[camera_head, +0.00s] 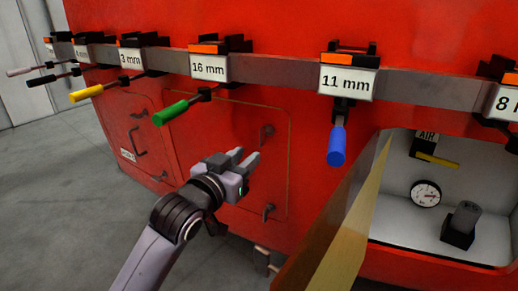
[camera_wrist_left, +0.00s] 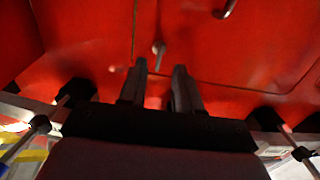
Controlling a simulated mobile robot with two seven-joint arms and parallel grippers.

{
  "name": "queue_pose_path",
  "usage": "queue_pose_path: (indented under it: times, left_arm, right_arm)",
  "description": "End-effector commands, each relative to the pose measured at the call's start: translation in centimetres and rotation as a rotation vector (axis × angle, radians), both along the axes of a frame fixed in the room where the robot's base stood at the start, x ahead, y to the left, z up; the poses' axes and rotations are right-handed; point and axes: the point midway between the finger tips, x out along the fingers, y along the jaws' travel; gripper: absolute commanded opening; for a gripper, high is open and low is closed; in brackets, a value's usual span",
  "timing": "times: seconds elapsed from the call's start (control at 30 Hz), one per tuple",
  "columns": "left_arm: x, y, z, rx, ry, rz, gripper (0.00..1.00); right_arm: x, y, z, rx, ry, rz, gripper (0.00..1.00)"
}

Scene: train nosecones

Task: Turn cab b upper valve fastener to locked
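A closed red hatch (camera_head: 215,120) on the train side has a small dark upper fastener (camera_head: 267,131) and a lower fastener (camera_head: 268,211) near its right edge. No readable label shows which is cab b's upper valve fastener, and I cannot tell their lock state. My left gripper (camera_head: 245,158) is in front of the hatch, between the two fasteners in the picture, with its fingers apart and empty. In the left wrist view the open fingers (camera_wrist_left: 160,72) point at the red panel, with a small grey fastener (camera_wrist_left: 158,48) just beyond their tips. My right gripper is not in view.
A grey rail (camera_head: 275,72) above carries labelled tools, including a green-handled 16 mm one (camera_head: 171,112) and a blue-handled 11 mm one (camera_head: 337,146). An open door (camera_head: 345,225) stands out right of my gripper, beside a compartment with a gauge (camera_head: 425,193).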

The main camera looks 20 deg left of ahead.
Motion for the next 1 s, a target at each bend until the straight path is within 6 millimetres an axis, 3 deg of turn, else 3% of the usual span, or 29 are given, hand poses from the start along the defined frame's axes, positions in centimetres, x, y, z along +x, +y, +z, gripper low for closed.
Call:
queue_pose_path:
  times: [0.2,0.7,1.0]
  left_arm:
    - [0.9,-0.1,1.7,-0.006,-0.03,0.001,0.33]
    - [6.4,-1.0,1.7,-0.006,-0.029,0.002,0.33]
    - [7.4,-1.2,1.7,-0.006,-0.029,0.001,0.33]
  right_arm:
    - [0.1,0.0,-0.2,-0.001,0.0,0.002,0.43]
    - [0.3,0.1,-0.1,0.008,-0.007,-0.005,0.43]
    - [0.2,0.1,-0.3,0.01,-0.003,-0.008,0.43]
